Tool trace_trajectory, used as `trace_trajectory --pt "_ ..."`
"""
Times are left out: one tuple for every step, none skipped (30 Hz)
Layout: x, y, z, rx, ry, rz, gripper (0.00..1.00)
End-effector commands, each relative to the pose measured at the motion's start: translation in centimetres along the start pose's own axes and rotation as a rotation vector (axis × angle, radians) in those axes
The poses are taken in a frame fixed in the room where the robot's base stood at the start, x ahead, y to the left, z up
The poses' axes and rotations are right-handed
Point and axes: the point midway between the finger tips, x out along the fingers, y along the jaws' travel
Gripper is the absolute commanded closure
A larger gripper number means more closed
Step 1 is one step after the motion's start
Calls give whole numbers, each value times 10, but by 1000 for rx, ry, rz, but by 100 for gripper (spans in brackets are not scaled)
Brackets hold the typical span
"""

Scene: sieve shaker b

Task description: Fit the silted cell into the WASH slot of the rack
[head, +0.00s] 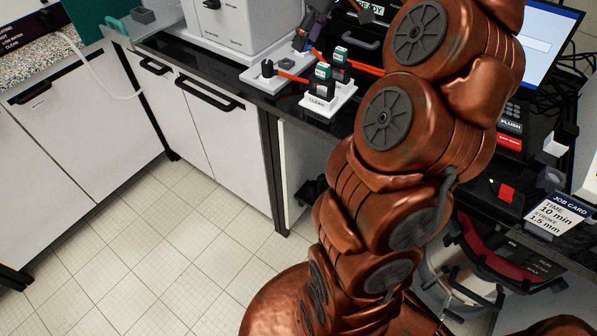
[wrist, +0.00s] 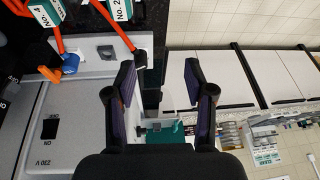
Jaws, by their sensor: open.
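Two dark cells with teal caps, one at the left (head: 322,76) and one at the right (head: 341,58), stand at a white rack (head: 342,99) on the black counter in the head view. A label on the rack's front reads CLEAN. I cannot read a WASH label or tell which cell is silted. Teal labelled parts, one reading No. 2 (wrist: 121,10), show at the top of the wrist view beside orange tubes. My gripper (wrist: 160,78) is open, with nothing between its fingers. In the head view its dark, purple-padded end (head: 312,28) is above and behind the cells.
A white cabinet machine (head: 235,22) stands behind the rack. A grey panel with a switch (wrist: 50,129) is at left in the wrist view. My arm hides the counter's right part.

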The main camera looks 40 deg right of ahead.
Motion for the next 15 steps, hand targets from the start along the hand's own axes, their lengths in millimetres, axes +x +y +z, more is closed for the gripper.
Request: trace_trajectory --pt "5 -28 -5 -13 -21 -16 46" --pt "7 -44 -6 -15 -34 -24 46" --pt "10 -64 -8 -16 -50 -30 46" --pt "14 -79 -7 -15 -65 -38 46" --pt "17 -93 -6 -13 -79 -43 46" --pt "20 -112 -4 -10 -97 -45 46" --pt "24 -126 -1 -7 -113 -48 46" --pt "27 -139 2 -2 -126 -50 46" --pt "31 -156 8 6 -148 -52 46" --pt "34 -169 13 11 -166 -51 46" --pt "36 -180 19 18 -180 -49 46" --pt "41 -196 28 30 -205 -50 46" --pt "44 -207 35 40 -222 -48 46" --pt "47 -217 42 51 -237 -42 46" --pt "51 -230 54 66 -260 -38 46"
